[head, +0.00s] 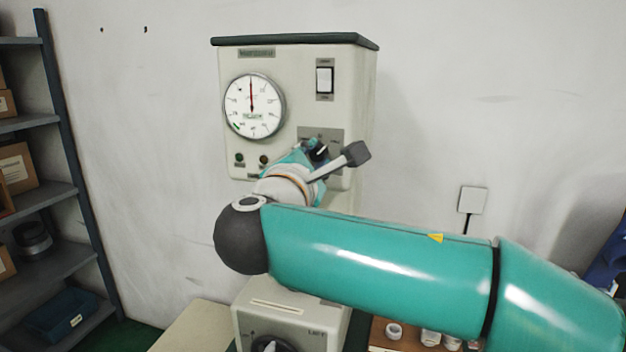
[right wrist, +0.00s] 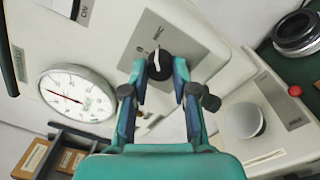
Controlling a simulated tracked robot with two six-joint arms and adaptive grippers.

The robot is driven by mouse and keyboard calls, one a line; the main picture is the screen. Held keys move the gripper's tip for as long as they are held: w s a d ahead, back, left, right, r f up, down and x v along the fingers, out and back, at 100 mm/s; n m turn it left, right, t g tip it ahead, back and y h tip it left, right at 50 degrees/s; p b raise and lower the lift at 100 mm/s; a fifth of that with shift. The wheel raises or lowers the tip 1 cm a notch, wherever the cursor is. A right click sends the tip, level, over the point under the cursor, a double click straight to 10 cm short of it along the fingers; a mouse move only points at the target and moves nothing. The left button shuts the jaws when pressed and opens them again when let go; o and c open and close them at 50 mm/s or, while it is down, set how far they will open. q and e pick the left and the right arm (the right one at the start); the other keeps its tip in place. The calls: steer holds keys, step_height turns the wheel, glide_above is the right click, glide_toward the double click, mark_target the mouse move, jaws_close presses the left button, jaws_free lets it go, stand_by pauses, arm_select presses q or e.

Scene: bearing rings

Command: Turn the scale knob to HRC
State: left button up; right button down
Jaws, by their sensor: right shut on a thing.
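The scale knob (right wrist: 160,64) is black with a white pointer mark and sits on a grey plate (right wrist: 140,40) on the front of the hardness tester (head: 300,70). My right gripper (right wrist: 162,72) is at the knob, with one finger on each side, and is shut on it. In the head view the right gripper (head: 316,150) is at the grey plate, and my right arm hides much of the knob and its plate. The lettering around the knob is too small to read. My left gripper does not show in either view.
A round dial gauge (head: 253,105) with a red needle is left of the plate, and a white rocker switch (head: 324,80) is above it. A larger lower knob (head: 270,344) is on the base. A shelf (head: 60,190) with boxes stands at the left.

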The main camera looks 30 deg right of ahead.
steer(key=shift+f+m+b, duration=0.2)
steer(key=shift+m+b, duration=0.65)
steer(key=shift+m, duration=0.25)
steer(key=c, duration=0.9)
jaws_free()
steer(key=shift+r, duration=0.1)
steer(key=v, duration=1.2)
steer(key=shift+w, duration=0.1)
